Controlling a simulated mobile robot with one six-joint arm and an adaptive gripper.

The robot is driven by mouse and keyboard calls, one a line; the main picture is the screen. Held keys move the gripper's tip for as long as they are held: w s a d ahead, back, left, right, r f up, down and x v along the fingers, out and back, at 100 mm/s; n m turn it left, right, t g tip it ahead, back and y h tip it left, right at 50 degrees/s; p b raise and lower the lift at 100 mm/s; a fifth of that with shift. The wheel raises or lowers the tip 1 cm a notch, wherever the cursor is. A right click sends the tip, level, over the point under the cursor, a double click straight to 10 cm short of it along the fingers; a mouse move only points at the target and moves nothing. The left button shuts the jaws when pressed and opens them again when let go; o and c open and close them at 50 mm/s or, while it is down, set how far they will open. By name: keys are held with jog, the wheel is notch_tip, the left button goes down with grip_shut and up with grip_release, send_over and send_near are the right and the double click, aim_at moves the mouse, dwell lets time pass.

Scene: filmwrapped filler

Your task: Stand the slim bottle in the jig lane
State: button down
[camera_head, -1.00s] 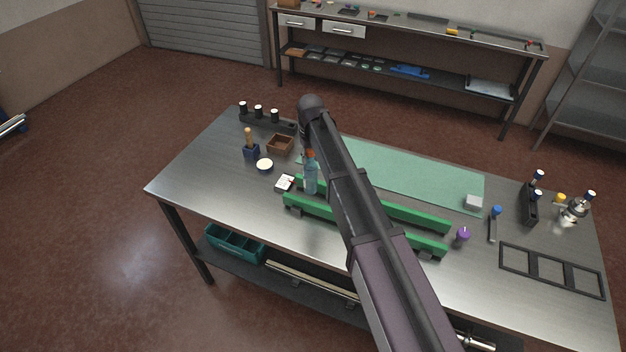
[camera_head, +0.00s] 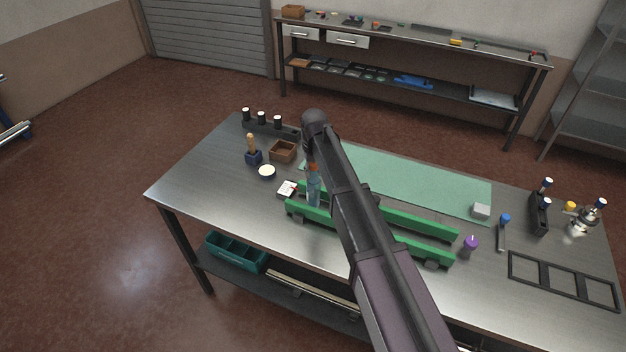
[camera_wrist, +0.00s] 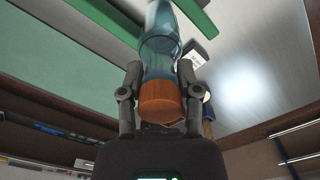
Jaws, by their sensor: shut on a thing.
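The slim bottle (camera_head: 314,189) is see-through blue with an orange cap and looks upright in the head view, at the left end of the jig lane. The lane is a pair of parallel green rails (camera_head: 421,250). In the wrist view my gripper (camera_wrist: 159,78) is shut on the bottle (camera_wrist: 160,50), a finger on each side near its orange cap (camera_wrist: 160,102). The bottle's base is partly hidden by the front rail, so I cannot tell whether it touches the table. My arm hides the middle of the rails and most of the gripper in the head view.
A green mat (camera_head: 430,184) lies behind. A purple object (camera_head: 471,243) stands near the right end.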

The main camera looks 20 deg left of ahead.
aim_at(314, 178)
jog(key=shift+f+b, duration=1.4)
jog(key=shift+f, duration=0.35)
jog(key=shift+c, duration=1.5)
grip_release()
notch_tip(314, 178, up, 12)
jog(key=p, duration=1.2)
